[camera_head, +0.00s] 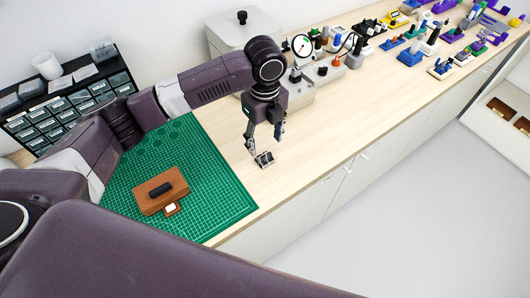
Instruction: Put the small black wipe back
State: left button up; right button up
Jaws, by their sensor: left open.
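My left gripper (265,143) hangs with its fingers pointing down over the bare wood of the bench, right of the green mat. Its fingers are apart. A small dark piece with pale edges (264,159) shows just below the fingertips; I cannot tell whether it is the wipe or whether the fingers touch it. A brown block (149,201) lies on the green mat (222,213) with a small black oblong piece (160,190) on top. A small brown piece with a white face (171,208) sits against its front edge. My right gripper is out of view.
A dark drawer rack (45,130) with a white cup (47,66) stands at the back left. A grey box (240,30) and a dial gauge (302,44) stand behind my gripper. Small coloured fixtures (411,54) crowd the far right; the bench front (330,150) is clear.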

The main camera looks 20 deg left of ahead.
aim_at(265, 154)
pick_arm(q)
jog(key=shift+r+b, duration=0.5)
jog(key=shift+r, duration=2.05)
jog(key=shift+f, duration=0.1)
